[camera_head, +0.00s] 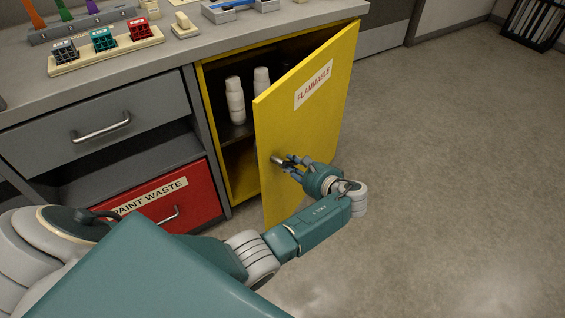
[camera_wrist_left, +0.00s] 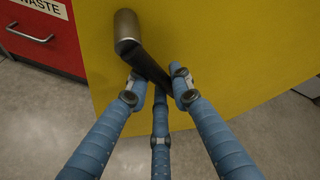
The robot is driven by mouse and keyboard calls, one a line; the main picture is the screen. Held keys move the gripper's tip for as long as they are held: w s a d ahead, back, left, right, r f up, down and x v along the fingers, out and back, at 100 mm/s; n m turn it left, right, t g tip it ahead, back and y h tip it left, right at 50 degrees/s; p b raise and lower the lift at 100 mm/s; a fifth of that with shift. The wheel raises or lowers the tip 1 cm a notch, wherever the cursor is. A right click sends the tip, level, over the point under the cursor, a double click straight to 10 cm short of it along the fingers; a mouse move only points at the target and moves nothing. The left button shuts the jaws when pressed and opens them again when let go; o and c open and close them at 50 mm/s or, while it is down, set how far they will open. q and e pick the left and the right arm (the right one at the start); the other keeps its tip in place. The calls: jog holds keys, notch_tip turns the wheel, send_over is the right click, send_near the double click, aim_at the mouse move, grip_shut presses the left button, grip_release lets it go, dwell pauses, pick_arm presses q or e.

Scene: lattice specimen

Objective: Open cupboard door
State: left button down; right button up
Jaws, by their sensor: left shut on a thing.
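The yellow cupboard door (camera_head: 312,120) with a "FLAMMABLE" label stands partly open, hinged at its right side. Its free edge has swung out from the yellow cupboard frame (camera_head: 215,150). My left gripper (camera_head: 285,162) is at the door's lower middle, on the handle (camera_head: 276,158). In the left wrist view the metal handle (camera_wrist_left: 128,35) runs down between the blue fingers of the left gripper (camera_wrist_left: 158,85), which are closed around its dark lower part. The door fills the background there (camera_wrist_left: 220,50). My right gripper is not in view.
White bottles (camera_head: 236,100) stand on a shelf inside the cupboard. A red "PAINT WASTE" drawer (camera_head: 185,190) and a grey drawer (camera_head: 105,125) are to the left. The worktop (camera_head: 200,50) holds coloured blocks (camera_head: 103,40). The floor (camera_head: 450,160) right of the door is clear.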

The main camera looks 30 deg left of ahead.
pick_arm(q)
jog(key=d, duration=0.2)
jog(key=shift+w+d, duration=0.15)
jog(key=shift+d, duration=0.2)
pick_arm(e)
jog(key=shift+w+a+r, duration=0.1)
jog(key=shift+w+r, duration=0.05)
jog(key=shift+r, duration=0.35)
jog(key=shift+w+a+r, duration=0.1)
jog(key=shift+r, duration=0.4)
pick_arm(q)
jog(key=c, duration=1.5)
grip_release()
jog(key=shift+c, duration=0.2)
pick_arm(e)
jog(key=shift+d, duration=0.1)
